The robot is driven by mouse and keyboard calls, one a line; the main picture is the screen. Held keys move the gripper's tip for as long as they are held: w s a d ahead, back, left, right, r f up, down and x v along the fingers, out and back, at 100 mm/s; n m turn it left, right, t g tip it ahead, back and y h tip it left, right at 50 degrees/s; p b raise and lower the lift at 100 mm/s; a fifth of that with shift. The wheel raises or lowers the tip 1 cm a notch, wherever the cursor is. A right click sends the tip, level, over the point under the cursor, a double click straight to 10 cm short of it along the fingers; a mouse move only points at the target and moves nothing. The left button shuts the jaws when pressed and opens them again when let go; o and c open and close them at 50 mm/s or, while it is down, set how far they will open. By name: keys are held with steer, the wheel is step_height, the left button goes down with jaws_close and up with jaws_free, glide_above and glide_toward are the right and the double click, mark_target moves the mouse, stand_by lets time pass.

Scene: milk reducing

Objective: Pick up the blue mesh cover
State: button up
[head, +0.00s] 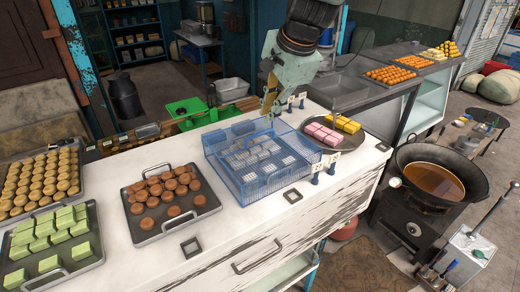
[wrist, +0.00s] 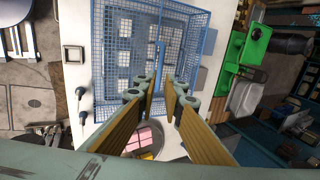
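The blue mesh cover (head: 262,160) is a rectangular wire basket shape on the white counter, with pale pieces showing through its mesh. In the wrist view the mesh cover (wrist: 110,50) fills the upper middle, with a blue bar running toward the fingertips. My gripper (head: 270,113) points down at the cover's back right side in the head view. In the wrist view my gripper (wrist: 163,88) has its two fingers apart with nothing held between them. I cannot tell whether the fingertips touch the mesh.
A round tray (head: 357,137) with pink and yellow blocks is close on the cover's right. A tray of brown round sweets (head: 143,226) lies on its left. Small sign stands (head: 331,166) stand near the cover's right corner. A pan of oil (head: 440,180) is farther right.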

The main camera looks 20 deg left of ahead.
mark_target(260, 134)
steer(key=shift+x, duration=3.4)
steer(key=shift+x, duration=2.55)
steer(key=shift+c, duration=0.2)
jaws_close()
steer(key=shift+r, duration=0.1)
steer(key=shift+r, duration=4.95)
steer(key=shift+a, duration=0.1)
